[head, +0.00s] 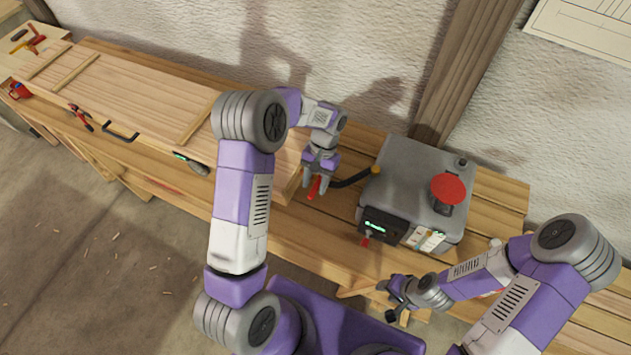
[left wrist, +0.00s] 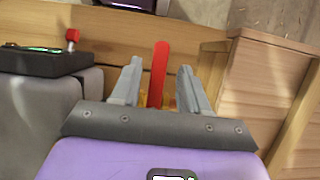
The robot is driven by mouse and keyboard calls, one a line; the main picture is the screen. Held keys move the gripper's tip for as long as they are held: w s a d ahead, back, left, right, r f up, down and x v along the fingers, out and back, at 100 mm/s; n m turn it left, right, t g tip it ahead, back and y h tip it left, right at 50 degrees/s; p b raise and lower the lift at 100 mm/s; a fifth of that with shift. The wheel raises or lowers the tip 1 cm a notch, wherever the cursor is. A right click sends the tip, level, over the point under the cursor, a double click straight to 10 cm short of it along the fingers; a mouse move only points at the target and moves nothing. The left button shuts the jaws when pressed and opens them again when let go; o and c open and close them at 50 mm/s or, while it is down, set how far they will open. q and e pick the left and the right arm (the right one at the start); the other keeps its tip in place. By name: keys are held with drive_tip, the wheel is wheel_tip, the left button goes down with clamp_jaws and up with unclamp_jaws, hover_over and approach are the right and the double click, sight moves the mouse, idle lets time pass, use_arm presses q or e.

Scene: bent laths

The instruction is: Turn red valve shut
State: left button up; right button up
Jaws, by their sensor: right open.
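A red valve lever (head: 314,188) stands at the bench, at the end of a black hose left of a grey metal box (head: 412,170). In the left wrist view the red lever (left wrist: 158,72) shows as a long bar between my fingers. My left gripper (head: 317,183) is over the lever, its fingers on either side of it; in the left wrist view my left gripper (left wrist: 160,65) is open, with gaps beside the lever. The valve body is mostly hidden by the gripper. My right gripper (head: 387,301) is open and empty near the bench's front edge.
The grey box carries a red disc (head: 448,187), a black panel with a green display (head: 378,227) and a small red switch (head: 365,243). A wooden box or board (left wrist: 265,90) stands close beside my left gripper. Hand tools (head: 80,117) lie on the bench further left.

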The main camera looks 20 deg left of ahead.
sight(320, 179)
use_arm(q)
drive_tip(key=v, duration=0.7)
drive_tip(key=shift+w+r, duration=0.1)
drive_tip(key=shift+r, duration=0.15)
idle(0.6)
